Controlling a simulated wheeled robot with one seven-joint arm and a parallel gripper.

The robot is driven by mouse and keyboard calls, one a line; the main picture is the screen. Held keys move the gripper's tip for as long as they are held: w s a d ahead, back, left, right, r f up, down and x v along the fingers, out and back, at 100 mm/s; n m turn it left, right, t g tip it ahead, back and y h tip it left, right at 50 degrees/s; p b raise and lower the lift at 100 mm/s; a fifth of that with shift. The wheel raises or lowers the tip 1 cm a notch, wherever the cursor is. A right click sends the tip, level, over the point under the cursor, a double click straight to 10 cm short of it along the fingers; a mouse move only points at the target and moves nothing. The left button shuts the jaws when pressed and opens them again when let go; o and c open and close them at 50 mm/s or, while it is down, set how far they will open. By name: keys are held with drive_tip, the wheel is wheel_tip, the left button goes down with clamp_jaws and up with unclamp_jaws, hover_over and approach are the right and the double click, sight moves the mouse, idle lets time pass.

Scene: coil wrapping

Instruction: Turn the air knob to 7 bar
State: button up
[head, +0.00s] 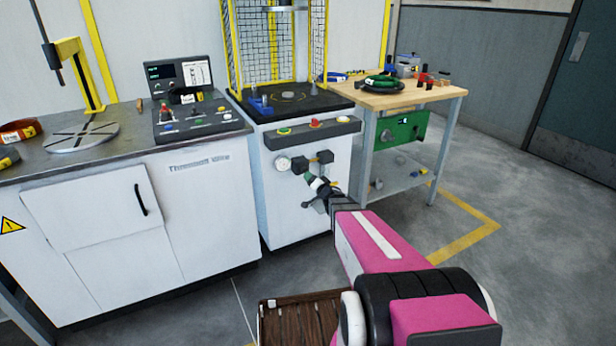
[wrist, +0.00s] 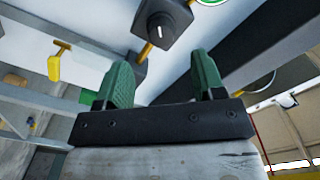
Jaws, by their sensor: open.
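I cannot read the pointer's value. In the head view my gripper (head: 311,181) is at the white machine front, just below the dark air fittings. A round white pressure gauge (head: 283,164) sits left of them; its needle is too small to read. My gripper hides part of the area below the fittings.
A yellow T-shaped handle (wrist: 57,62) is left of the knob in the wrist view. A button panel (head: 312,131) juts out above the fittings. A wooden-topped workbench (head: 440,96) stands to the right, and the control cabinet (head: 205,200) to the left. Open floor lies to the right.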

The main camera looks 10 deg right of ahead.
drive_tip(key=v, duration=0.3)
drive_tip(key=shift+s, duration=0.15)
drive_tip(key=s+d+f+g+h, duration=0.3)
drive_tip(key=s+g+h, duration=0.5)
drive_tip(key=s, duration=0.3)
drive_tip(key=s+a+n+g+y, duration=0.1)
drive_tip(key=s+a+n+g, duration=0.2)
drive_tip(key=s, duration=0.5)
drive_tip(key=s+a+n+g+y, duration=0.1)
drive_tip(key=s+a+n+g, duration=0.1)
drive_tip(key=s+g, duration=0.4)
drive_tip(key=shift+s+a+n, duration=0.4)
drive_tip(key=shift+s+a, duration=0.05)
drive_tip(key=shift+s, duration=0.75)
